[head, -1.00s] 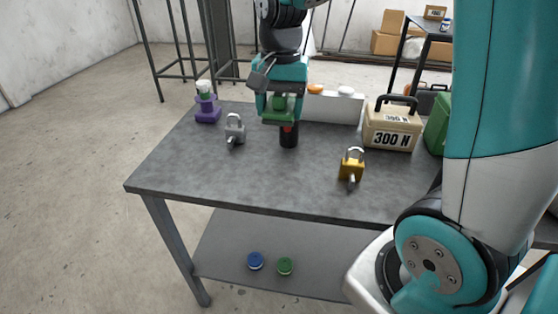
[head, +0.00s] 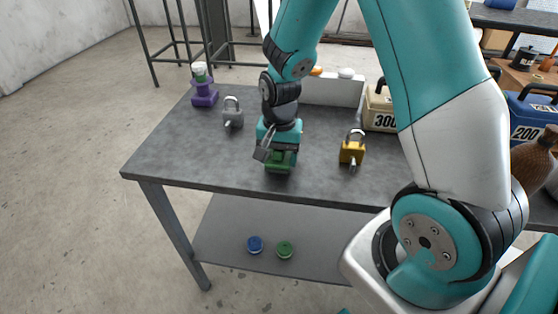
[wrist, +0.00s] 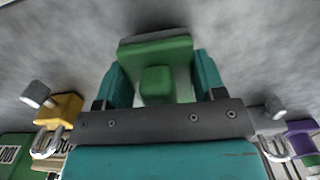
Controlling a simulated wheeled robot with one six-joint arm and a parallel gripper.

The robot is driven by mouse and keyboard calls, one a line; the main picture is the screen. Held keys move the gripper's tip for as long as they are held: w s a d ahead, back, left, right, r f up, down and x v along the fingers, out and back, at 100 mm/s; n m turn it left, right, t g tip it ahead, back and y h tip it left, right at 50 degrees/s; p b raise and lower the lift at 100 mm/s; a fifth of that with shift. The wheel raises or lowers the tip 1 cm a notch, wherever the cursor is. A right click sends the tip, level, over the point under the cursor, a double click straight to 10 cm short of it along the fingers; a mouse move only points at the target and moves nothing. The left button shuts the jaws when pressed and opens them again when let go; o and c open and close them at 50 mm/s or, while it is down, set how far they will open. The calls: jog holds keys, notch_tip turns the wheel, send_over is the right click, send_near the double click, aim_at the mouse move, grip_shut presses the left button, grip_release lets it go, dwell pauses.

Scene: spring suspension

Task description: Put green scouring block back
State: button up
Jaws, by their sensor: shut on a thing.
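The green scouring block (head: 281,157) is held in my gripper (head: 279,164), low over the front middle of the grey table (head: 190,150). In the wrist view the block (wrist: 155,54) sits between the two teal fingers of my gripper (wrist: 158,82), with a stubby green part toward the camera. I cannot tell whether its underside touches the tabletop. The place it belongs in is not clear from these views.
A grey padlock (head: 232,118) and a purple stand (head: 203,95) are at the left. A yellow padlock (head: 352,151) is at the right, before a beige 300 N case (head: 379,108). A white box (head: 335,91) stands behind. The front-left tabletop is clear.

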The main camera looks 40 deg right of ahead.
jog(key=shift+f, duration=0.85)
jog(key=o, duration=1.2)
jog(key=shift+f, duration=0.1)
notch_tip(320, 180, up, 12)
jog(key=shift+w+d+f, duration=0.15)
jog(key=shift+f, duration=0.05)
jog(key=s+a+r+n+y, duration=0.2)
jog(key=s+a+r+n, duration=0.3)
jog(key=s+a+n, duration=0.3)
jog(key=s+a+r+n+y, duration=0.1)
jog(key=s+a+r+n, duration=0.4)
jog(key=s+a+n, duration=0.3)
jog(key=s, duration=0.2)
jog(key=shift+s+a+y, duration=0.15)
jog(key=shift+s+y, duration=0.15)
jog(key=shift+y, duration=0.1)
